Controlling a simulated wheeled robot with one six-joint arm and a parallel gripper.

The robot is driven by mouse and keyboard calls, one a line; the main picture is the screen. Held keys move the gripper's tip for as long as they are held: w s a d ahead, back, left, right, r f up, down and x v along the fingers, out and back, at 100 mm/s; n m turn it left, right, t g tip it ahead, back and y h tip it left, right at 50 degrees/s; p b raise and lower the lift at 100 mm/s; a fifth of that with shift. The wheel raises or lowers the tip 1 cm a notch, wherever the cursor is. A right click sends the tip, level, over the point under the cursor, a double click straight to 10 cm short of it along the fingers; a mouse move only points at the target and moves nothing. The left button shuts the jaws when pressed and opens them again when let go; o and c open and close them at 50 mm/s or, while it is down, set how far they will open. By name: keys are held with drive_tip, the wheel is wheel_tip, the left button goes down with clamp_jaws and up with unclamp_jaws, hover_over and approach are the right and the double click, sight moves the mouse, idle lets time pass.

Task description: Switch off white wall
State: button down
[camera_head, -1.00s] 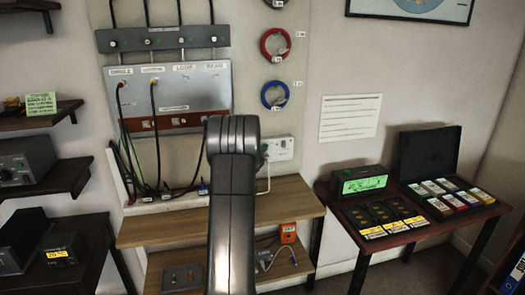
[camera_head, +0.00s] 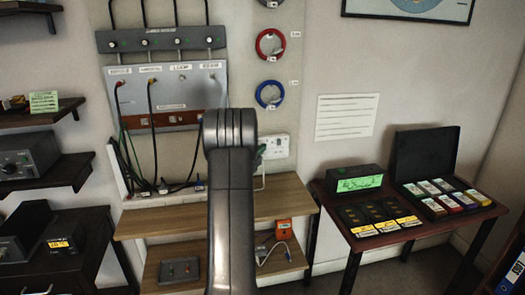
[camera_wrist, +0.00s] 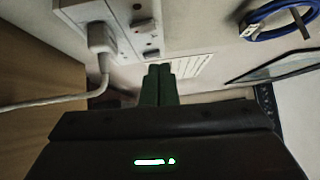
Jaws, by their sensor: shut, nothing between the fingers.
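The white wall socket (camera_head: 275,146) is on the wall just right of my arm in the head view, partly hidden by it. In the wrist view the white socket (camera_wrist: 122,22) fills the upper left, with a white plug (camera_wrist: 100,38) and cable in it. Small dark-marked switches (camera_wrist: 150,52) show on its face, right of the plug. My gripper (camera_wrist: 159,70) has its two dark green fingers together and empty. Their tips appear just below and right of the socket's switches in the picture. Whether they touch it I cannot tell. In the head view my arm hides most of the gripper.
A blue cable coil (camera_head: 269,94) and a red one (camera_head: 270,45) hang above the socket. A wooden shelf (camera_head: 285,197) lies below. A panel with cables (camera_head: 185,90) is to the left. A table (camera_head: 405,237) with a green-lit clock (camera_head: 359,180) stands right.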

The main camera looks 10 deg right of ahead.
drive_tip(key=v, duration=1)
drive_tip(key=shift+r+b, duration=0.4)
drive_tip(key=shift+r, duration=0.1)
drive_tip(key=shift+d, duration=0.1)
